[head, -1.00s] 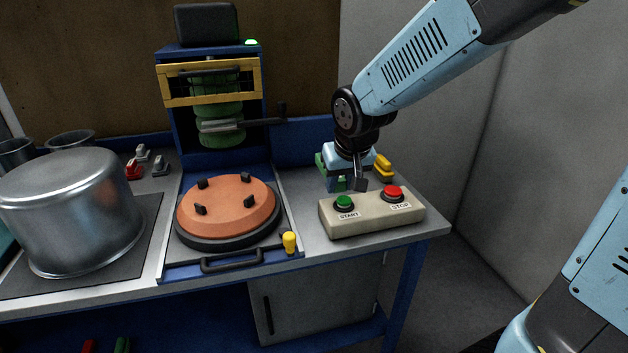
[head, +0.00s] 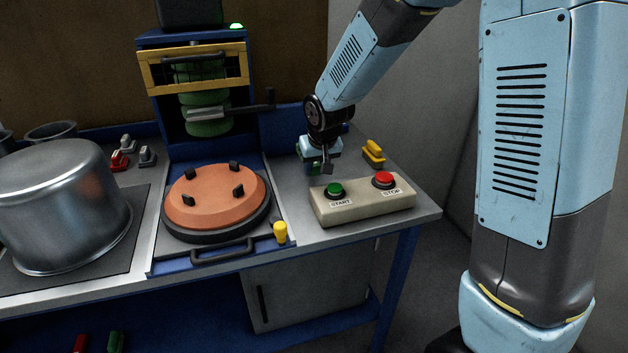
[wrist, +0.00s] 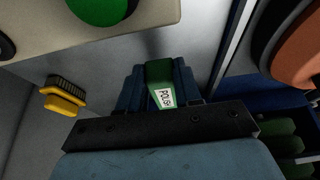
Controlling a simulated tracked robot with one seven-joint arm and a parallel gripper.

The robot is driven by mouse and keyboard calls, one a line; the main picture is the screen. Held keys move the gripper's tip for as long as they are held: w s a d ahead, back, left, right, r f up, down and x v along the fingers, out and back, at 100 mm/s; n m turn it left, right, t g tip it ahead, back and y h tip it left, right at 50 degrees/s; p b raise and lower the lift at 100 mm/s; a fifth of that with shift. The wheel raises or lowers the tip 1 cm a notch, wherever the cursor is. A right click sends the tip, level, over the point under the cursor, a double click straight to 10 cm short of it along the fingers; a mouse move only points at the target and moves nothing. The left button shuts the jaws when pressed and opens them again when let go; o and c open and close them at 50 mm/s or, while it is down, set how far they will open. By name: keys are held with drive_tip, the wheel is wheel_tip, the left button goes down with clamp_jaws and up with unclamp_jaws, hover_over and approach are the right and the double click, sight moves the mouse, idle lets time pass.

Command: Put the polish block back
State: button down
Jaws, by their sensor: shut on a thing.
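In the head view my gripper (head: 318,164) is over the bench behind the control box, and the block is mostly hidden by the gripper there. I cannot tell whether the block touches the bench top.
The control box (head: 362,207) with green START and red STOP buttons stands in front of my gripper. A yellow brush (head: 373,153) lies to its right. An orange disc (head: 215,197) and a large metal pot (head: 62,205) are at left.

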drive_tip(key=shift+w+a+f, duration=0.15)
drive_tip(key=shift+w+f, duration=0.4)
drive_tip(key=shift+f, duration=0.1)
drive_tip(key=shift+w+a+f, duration=0.15)
drive_tip(key=shift+w+f, duration=0.35)
drive_tip(key=shift+f, duration=0.15)
wheel_tip(320, 180, down, 3)
drive_tip(key=shift+w+f, duration=0.15)
drive_tip(key=shift+f, duration=0.15)
